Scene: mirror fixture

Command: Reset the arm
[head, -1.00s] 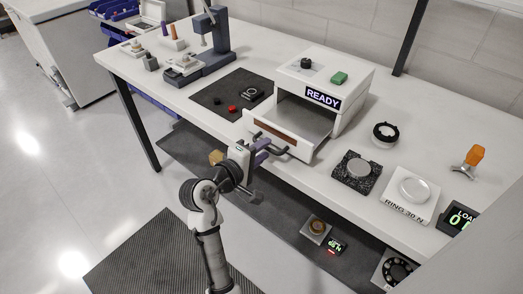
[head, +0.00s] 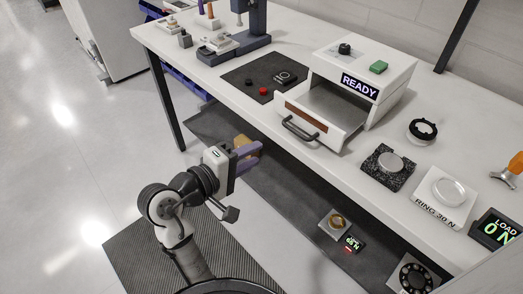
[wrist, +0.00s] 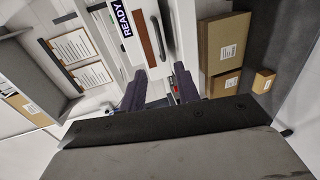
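My gripper (head: 258,157) hangs in front of the bench, below the tabletop edge and left of the open drawer. Its two purple fingers stand apart with nothing seen between them; the wrist view shows the gap too (wrist: 160,88). The white machine (head: 362,68) with the READY sign has its drawer (head: 335,112) pulled out. The drawer's dark handle (head: 300,131) is clear of my fingers. The handle also shows in the wrist view (wrist: 158,38), beyond the fingertips, beside a brown strip.
The white bench (head: 215,88) edge runs behind and right of my arm. A dark lower shelf (head: 290,185) lies beneath it and bears cardboard boxes (wrist: 225,45). A black mat (head: 250,80), a ring fixture (head: 445,190) and a black ring (head: 423,130) are on top. Open floor lies left.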

